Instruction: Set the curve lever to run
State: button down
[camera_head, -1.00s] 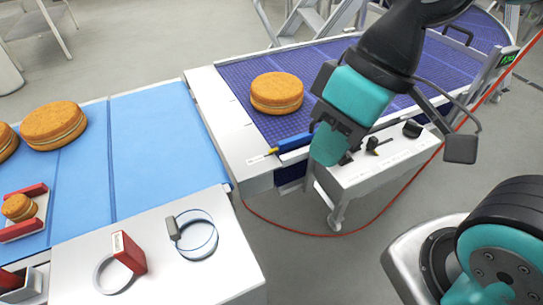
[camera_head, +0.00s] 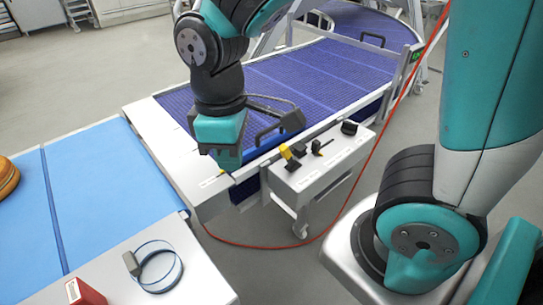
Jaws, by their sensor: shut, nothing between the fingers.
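A white control box (camera_head: 330,166) stands at the near side of the purple curved conveyor. On its top are a lever with a yellow handle (camera_head: 286,151), a small dark lever with a yellow mark (camera_head: 318,147) and a black knob (camera_head: 349,127). The labels are too small to read, so I cannot tell which is the curve lever or its setting. My gripper (camera_head: 228,160) points down, shut and empty, left of the yellow handle and apart from it, over the conveyor's near corner. My arm hides part of the belt behind it.
The purple conveyor (camera_head: 325,65) curves away behind. A blue belt (camera_head: 105,185) lies at left with part of a round cake (camera_head: 8,178) at the edge. A red cable (camera_head: 380,135) runs beside the box.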

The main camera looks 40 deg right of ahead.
jog(key=w+d+f+n+h, duration=0.1)
jog(key=w+f+n+h, duration=0.3)
jog(key=f+h, duration=0.3)
jog(key=w+d+f+n+t+h, duration=0.1)
jog(key=w+d+f+n+h, duration=0.1)
jog(key=w+f+n+h, duration=0.3)
notch_tip(320, 180, down, 2)
jog(key=shift+d+f+h+b, duration=0.3)
jog(key=shift+h+b, duration=0.1)
jog(key=shift+h, duration=0.6)
jog(key=shift+w, duration=0.1)
jog(key=p, duration=0.3)
send_near(282, 153)
notch_tip(282, 153, down, 4)
jog(key=d, duration=0.2)
jog(key=d+p, duration=0.1)
jog(key=d+r+p, duration=0.1)
jog(key=d, duration=0.1)
jog(key=shift+w+d+r, duration=0.15)
jog(key=shift+d, duration=0.45)
jog(key=shift+a, duration=0.1)
